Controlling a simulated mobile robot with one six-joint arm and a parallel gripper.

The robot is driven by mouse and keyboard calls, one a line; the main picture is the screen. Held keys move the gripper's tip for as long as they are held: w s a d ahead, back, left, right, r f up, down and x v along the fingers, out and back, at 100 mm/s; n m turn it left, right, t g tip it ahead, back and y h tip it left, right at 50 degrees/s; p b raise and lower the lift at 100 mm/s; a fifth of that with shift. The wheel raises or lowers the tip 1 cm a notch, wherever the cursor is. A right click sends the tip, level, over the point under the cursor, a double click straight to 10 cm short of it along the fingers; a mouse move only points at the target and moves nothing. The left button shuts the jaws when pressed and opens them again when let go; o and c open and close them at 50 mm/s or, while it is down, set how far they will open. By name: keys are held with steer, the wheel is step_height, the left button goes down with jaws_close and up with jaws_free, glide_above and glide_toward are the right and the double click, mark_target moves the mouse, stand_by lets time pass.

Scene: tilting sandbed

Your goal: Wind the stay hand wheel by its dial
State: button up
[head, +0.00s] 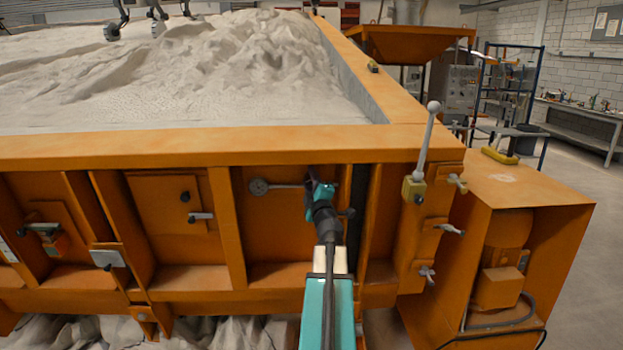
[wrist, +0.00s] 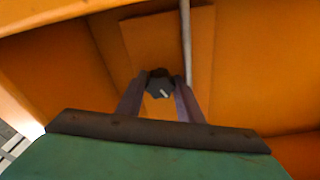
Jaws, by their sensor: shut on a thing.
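My gripper (head: 318,188) reaches the orange front panel of the sandbed, below the rim. In the wrist view its two fingers stand on either side of a small dark knob (wrist: 158,84) with a white mark, which looks like the dial, and are shut on it. In the head view my gripper covers this knob. A thin grey rod with a round disc (head: 259,187) at its left end runs level across the panel to my gripper. The rod (wrist: 187,40) also shows in the wrist view, just right of the knob. I cannot make out the wheel's full outline.
The sandbed rim (head: 200,147) juts out above the panel. Upright ribs flank the bay where my gripper is. To the right stand a lever with a ball top (head: 433,107), several small clamp handles and an orange cabinet (head: 530,200). Open floor lies farther right.

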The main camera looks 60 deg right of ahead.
steer(key=shift+w+a+f, duration=0.1)
steer(key=shift+a+f, duration=0.05)
steer(key=o, duration=1.1)
steer(key=shift+a, duration=0.1)
steer(key=shift+c, duration=0.2)
steer(key=shift+f, duration=0.1)
